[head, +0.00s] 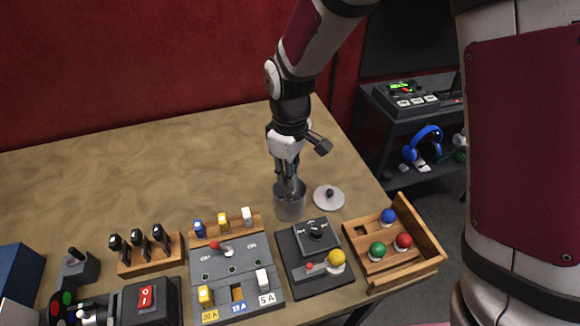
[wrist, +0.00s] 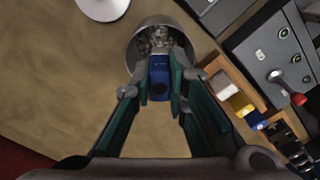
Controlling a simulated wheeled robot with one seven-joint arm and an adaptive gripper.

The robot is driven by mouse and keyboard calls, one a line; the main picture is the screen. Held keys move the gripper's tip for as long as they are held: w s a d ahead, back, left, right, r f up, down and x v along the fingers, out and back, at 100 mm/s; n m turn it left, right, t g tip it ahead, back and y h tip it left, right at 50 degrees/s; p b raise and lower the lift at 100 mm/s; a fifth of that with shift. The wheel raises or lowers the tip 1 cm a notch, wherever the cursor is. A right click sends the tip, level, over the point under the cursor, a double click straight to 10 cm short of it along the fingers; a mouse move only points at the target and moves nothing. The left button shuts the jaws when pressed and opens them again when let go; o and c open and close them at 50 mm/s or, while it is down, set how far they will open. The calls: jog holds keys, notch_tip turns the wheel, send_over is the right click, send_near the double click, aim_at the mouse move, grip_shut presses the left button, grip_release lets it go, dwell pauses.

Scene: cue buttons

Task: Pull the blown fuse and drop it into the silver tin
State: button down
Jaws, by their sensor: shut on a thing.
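My gripper (wrist: 160,88) is shut on a blue fuse (wrist: 160,80), which shows between the fingers in the wrist view. The silver tin (head: 290,208) stands open on the table, and my fingertips are at its mouth in the head view. In the wrist view the fuse overlaps the near rim of the tin (wrist: 136,52); its exact height over the tin is unclear. The grey fuse panel (head: 232,268) has a yellow fuse (head: 205,296) at left, an empty middle socket (head: 237,292) and a white fuse (head: 263,280) at right.
A round lid (head: 329,198) lies right of the tin. A wooden rack with blue, yellow and white spare fuses (head: 223,222) stands behind the panel. A dark knob box (head: 316,236) is in front of the tin, and a wooden tray (head: 418,266) with coloured balls is at right.

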jog(key=shift+f, duration=0.35)
jog(key=c, duration=1.5)
grip_release()
jog(key=shift+r, duration=0.1)
jog(key=shift+r+p, duration=1.4)
jog(key=shift+r, duration=2.05)
